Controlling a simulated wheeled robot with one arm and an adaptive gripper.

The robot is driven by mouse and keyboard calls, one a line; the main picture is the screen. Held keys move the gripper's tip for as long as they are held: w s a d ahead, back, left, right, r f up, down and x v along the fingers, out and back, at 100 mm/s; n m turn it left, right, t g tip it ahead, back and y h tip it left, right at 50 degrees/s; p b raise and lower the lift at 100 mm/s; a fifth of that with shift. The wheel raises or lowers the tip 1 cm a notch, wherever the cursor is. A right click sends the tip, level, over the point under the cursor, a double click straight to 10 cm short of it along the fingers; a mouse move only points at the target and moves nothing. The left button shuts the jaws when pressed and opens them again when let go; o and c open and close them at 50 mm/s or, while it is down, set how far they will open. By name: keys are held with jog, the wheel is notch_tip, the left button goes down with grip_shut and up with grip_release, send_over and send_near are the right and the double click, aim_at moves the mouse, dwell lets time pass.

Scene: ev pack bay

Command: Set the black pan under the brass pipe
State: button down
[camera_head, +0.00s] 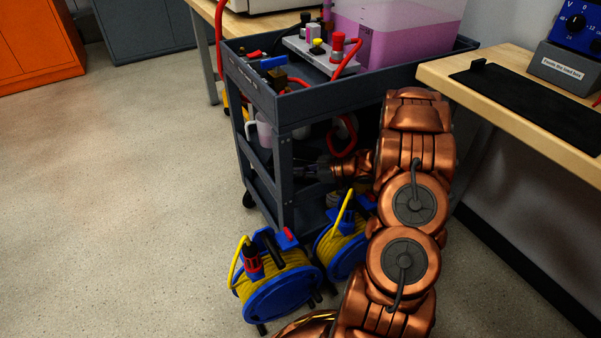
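My gripper (312,171) reaches into the side of the dark grey cart (282,160), pointing left, at about the height of a middle shelf. Its dark fingers are small and in shadow, so I cannot tell whether they are open or shut, or whether they hold anything. I cannot make out a black pan; the cart's shelves are dark and partly hidden by my arm. A small brass-coloured fitting (278,79) shows in the cart's top tray, but I cannot tell whether it belongs to the brass pipe.
A pale jug (263,131) stands inside the cart. Its top holds a tank of pink liquid (390,35) and a grey valve block (318,55). Two yellow-and-blue cable reels (284,290) (343,250) stand at the cart's foot. A wooden bench (520,100) is at right. Floor at left is clear.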

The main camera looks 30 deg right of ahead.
jog(key=shift+s+a+f, duration=0.1)
jog(key=shift+s+f, duration=0.05)
jog(key=shift+f, duration=0.45)
jog(key=c, duration=1.3)
grip_release()
jog(key=shift+s+f, duration=0.1)
jog(key=shift+f, duration=0.1)
jog(key=shift+a+f, duration=0.1)
jog(key=shift+s+d+r, duration=0.1)
jog(key=shift+d+r, duration=0.15)
jog(key=shift+r, duration=0.15)
jog(key=shift+w+r+p+v, duration=0.15)
jog(key=shift+p+v, duration=0.45)
jog(key=shift+v, duration=1.35)
jog(key=shift+r+p+v, duration=0.25)
jog(key=shift+p+v, duration=0.35)
jog(key=shift+v, duration=1.4)
jog(key=shift+w+r+p+v, duration=0.15)
jog(key=shift+p+v, duration=0.45)
jog(key=shift+v, duration=1.35)
jog(key=shift+r, duration=0.1)
